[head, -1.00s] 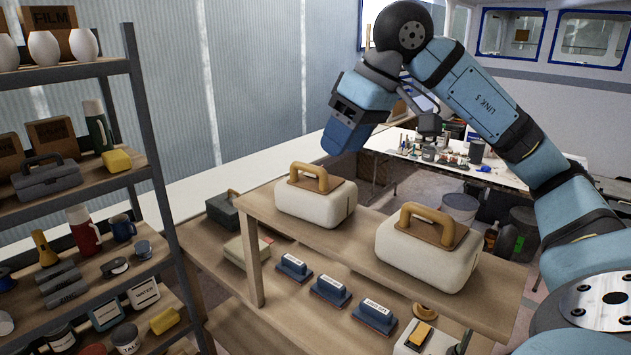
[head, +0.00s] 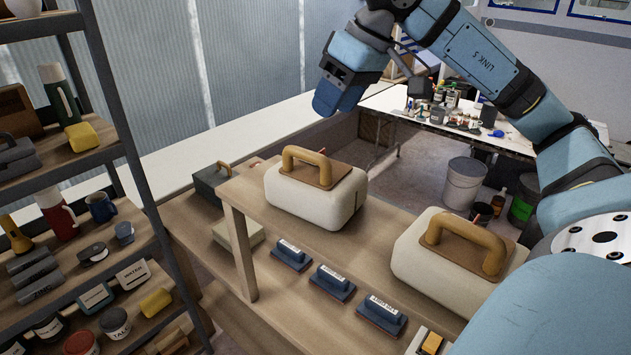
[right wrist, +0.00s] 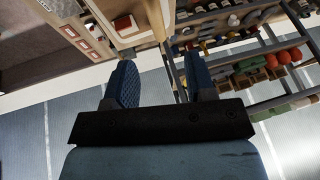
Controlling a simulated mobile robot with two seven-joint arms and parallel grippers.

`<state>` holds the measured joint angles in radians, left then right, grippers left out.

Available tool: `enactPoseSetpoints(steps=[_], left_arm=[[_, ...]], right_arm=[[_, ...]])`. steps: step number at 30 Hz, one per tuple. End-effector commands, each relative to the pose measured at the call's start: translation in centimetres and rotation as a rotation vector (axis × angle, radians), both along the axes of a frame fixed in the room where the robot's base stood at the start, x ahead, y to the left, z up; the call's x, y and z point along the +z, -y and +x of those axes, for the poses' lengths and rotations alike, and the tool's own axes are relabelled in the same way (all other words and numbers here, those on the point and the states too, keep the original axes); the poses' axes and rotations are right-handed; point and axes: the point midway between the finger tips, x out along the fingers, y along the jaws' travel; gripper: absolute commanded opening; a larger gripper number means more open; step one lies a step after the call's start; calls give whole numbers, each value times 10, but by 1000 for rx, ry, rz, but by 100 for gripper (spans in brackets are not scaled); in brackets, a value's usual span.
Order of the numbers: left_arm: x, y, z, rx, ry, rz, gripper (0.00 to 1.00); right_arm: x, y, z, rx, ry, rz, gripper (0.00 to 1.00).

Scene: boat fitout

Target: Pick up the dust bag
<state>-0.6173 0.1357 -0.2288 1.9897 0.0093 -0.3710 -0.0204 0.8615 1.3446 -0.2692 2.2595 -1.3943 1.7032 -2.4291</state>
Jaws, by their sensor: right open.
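Two cream, rounded, bag-like bodies with tan top plates and arched handles stand upright on the wooden bench's upper shelf. One cream bag (head: 312,205) is at the middle, the other cream bag (head: 440,279) nearer at the right. No label shows which, if either, is the dust bag. My right gripper (head: 326,100) is in the air above and behind the middle bag in the head view, apart from it. In the right wrist view its two blue fingers (right wrist: 162,84) are spread with nothing between them. My left gripper is not in view.
Labelled blue blocks (head: 332,283) sit on the bench's lower level, under the upper shelf (head: 372,238). A dark toolbox (head: 212,183) is at the bench's far left. A loaded rack (head: 130,160) stands left. A cluttered white table (head: 395,101) and buckets (head: 463,183) are behind.

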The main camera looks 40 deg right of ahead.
Motion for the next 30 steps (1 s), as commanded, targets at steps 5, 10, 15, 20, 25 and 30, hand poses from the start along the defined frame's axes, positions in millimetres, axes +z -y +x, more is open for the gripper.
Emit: enactPoseSetpoints(steps=[5, 10, 15, 20, 25, 30], left_arm=[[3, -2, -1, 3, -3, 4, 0], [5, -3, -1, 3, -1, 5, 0], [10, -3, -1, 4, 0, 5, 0], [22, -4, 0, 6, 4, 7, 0], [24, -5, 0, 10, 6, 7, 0], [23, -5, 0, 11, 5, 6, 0]], right_arm=[[-33, -9, 12, 2, -5, 1, 50], [-50, -14, 19, 1, -2, 1, 50], [-60, -16, 23, 0, -3, 1, 50], [-81, -18, 32, 0, -5, 0, 50], [-98, -23, 39, 1, -1, 2, 50], [-101, -23, 40, 0, 0, 1, 50]])
